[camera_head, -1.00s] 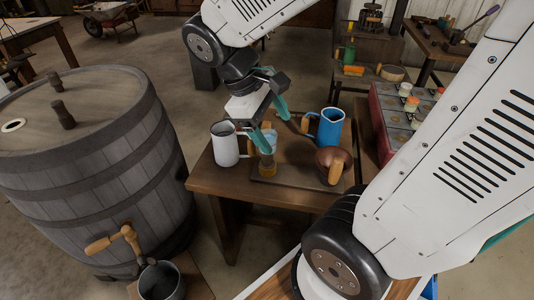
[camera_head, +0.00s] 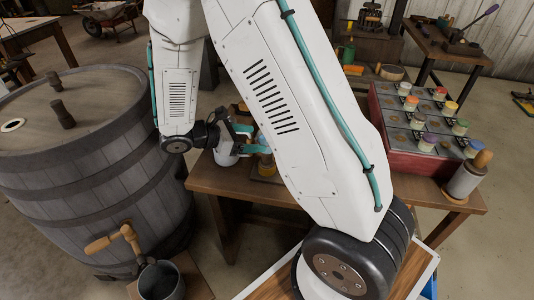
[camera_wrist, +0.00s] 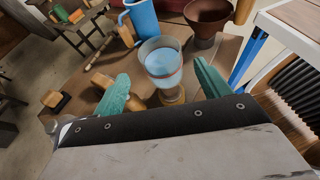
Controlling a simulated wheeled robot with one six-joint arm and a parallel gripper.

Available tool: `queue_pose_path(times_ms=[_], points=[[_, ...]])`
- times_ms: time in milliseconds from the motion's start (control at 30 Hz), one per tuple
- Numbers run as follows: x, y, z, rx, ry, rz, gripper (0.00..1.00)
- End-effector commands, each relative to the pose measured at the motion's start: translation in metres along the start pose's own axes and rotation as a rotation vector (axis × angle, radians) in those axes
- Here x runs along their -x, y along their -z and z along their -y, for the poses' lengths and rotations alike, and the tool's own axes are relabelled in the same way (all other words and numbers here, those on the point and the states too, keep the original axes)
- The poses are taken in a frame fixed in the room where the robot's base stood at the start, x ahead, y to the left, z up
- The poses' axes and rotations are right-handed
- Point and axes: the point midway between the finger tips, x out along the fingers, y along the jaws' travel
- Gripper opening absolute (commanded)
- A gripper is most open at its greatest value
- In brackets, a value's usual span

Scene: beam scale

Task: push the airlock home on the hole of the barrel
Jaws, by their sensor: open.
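The airlock (camera_wrist: 162,62) is a clear vessel of pale blue liquid on a tan base, standing upright on the table (camera_wrist: 215,55). In the head view only its amber lower part (camera_head: 266,166) shows; my arm hides much of it. My gripper (camera_wrist: 163,88) is open, its teal fingers either side of the airlock, with gaps visible. In the head view the gripper (camera_head: 249,141) is low over the table, partly hidden. The barrel (camera_head: 95,170) stands at the left, with a pale-rimmed hole (camera_head: 13,125) at its top's left edge.
Two dark pegs (camera_head: 63,115) rise from the barrel top. A blue mug (camera_wrist: 145,22) and a copper-coloured funnel (camera_wrist: 208,18) stand behind the airlock. A red rack of jars (camera_head: 425,140) is at the right.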

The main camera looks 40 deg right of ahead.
Motion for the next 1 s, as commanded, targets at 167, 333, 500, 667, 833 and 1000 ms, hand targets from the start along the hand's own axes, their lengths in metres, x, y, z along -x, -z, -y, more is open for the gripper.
queue_pose_path(times_ms=[167,333,500,667,833,1000], points=[[-0.021,0.000,0.001,0.000,0.003,0.001,0.76],[-0.044,0.003,0.003,0.002,0.005,0.001,0.76],[-0.067,0.005,0.004,0.000,0.004,0.001,0.76],[-0.073,0.005,0.003,-0.001,0.002,-0.001,0.76],[-0.073,0.005,0.003,-0.001,0.001,-0.001,0.73],[-0.073,0.005,0.003,-0.001,0.001,-0.001,0.26]])
